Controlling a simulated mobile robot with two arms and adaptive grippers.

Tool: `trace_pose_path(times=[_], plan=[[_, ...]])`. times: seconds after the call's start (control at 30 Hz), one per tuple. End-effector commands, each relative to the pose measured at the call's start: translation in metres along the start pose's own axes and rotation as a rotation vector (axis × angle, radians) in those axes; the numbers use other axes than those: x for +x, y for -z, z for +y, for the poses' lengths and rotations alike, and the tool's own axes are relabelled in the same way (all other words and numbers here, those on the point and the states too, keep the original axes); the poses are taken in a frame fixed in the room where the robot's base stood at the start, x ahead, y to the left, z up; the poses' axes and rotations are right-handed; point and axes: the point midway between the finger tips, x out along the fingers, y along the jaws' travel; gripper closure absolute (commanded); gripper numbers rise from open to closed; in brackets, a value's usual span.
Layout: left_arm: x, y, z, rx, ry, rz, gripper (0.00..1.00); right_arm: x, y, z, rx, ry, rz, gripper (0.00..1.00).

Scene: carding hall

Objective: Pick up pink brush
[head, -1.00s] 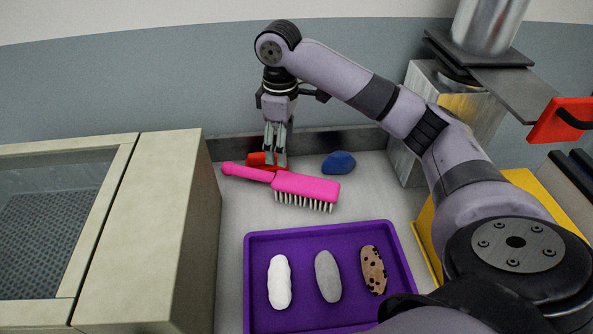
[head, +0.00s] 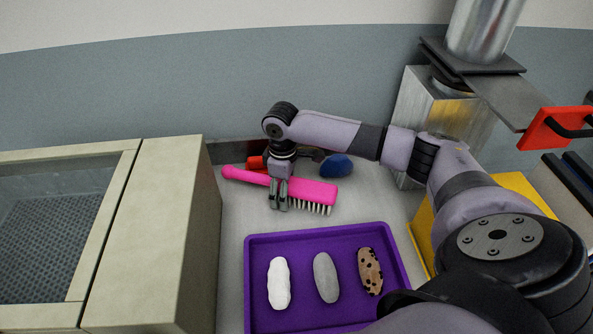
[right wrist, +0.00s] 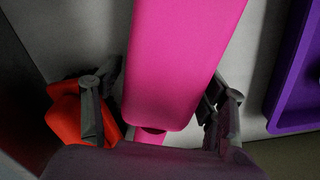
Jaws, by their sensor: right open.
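The pink brush (head: 318,190) lies on the light worktop behind the purple tray, its handle to the left and its pale bristles showing along the near side. My right gripper (head: 279,204) is low over the brush, where the handle meets the wide head. In the right wrist view the brush (right wrist: 185,60) runs between the two fingers of my open right gripper (right wrist: 160,112), one finger on each side. I cannot tell whether either finger touches it. My left gripper is not in view.
A red object (head: 256,162) lies close behind the brush and near one finger in the wrist view (right wrist: 64,112). A blue lump (head: 337,166) lies at the back. The purple tray (head: 248,275) holds three oblong pieces. A beige box (head: 165,220) stands left.

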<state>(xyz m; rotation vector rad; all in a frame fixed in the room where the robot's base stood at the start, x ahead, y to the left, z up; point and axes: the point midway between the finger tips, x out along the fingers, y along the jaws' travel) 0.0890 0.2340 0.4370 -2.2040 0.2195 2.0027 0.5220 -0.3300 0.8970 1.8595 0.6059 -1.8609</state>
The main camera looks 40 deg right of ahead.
Motion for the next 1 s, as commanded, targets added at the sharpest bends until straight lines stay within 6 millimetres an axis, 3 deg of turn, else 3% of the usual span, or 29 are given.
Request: trace_pose_path(times=[0.3,1.0], plan=[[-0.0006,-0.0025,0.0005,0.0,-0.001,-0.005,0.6,0.0064,0.0001,-0.0003,0.0,0.0,0.0,0.34],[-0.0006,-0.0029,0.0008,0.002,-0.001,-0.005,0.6,0.0056,0.0001,-0.0001,0.0,0.0,0.001,0.81]])
